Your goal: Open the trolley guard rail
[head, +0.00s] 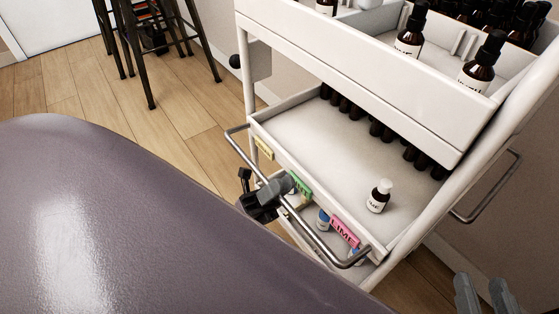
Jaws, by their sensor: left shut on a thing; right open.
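The white trolley (350,85) stands at the centre right. A bent metal guard rail (313,238) runs along the front side of its middle shelf (300,135), standing out from the shelf's edge. My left gripper (277,190) is shut on the rail near its middle. The gripper's dark body hides part of the rail there. My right gripper (484,297) shows only as two grey fingers at the bottom right edge. They are apart and empty, away from the rail.
Larger bottles (411,30) stand in the top tray. Another handle (492,190) juts out at right. A large grey-purple surface (150,220) fills the lower left.

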